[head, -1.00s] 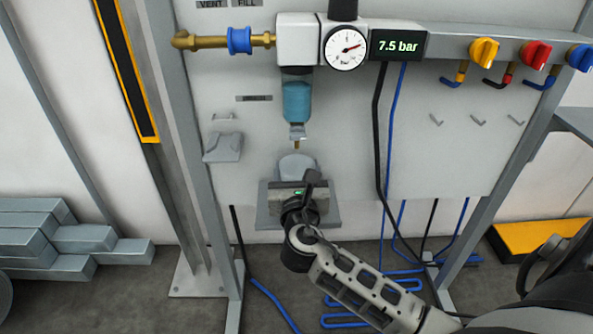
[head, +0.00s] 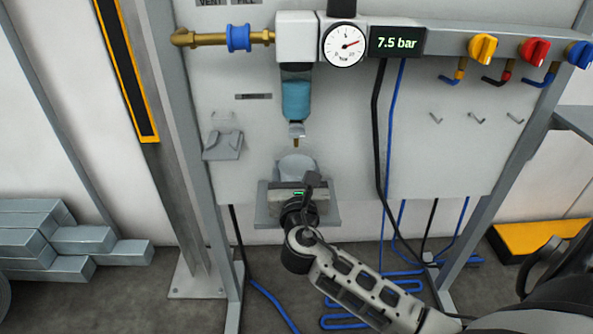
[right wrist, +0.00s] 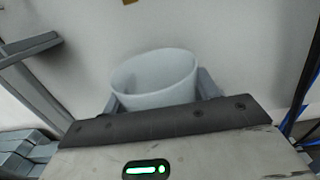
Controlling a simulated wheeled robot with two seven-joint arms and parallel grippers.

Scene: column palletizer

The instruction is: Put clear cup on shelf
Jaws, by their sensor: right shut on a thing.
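The clear cup (head: 297,164) is pale and translucent, and it is below the blue-filled bowl of the air unit. My right gripper (head: 297,179) is shut on it; the gripper body hides the lower part of the cup in the head view. In the right wrist view the cup (right wrist: 155,80) is upright with its mouth open, between the two fingers of the right gripper (right wrist: 160,92). A grey shelf (head: 268,213) on the panel shows around and below my gripper. I cannot tell whether the cup touches it. My left gripper is not in view.
The blue bowl (head: 296,100) with a brass drain tip hangs just above the cup. A small grey bracket (head: 222,146) is on the panel to the left. A black hose and blue tubes (head: 392,150) run down on the right. Grey bars (head: 60,240) are stacked at the left.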

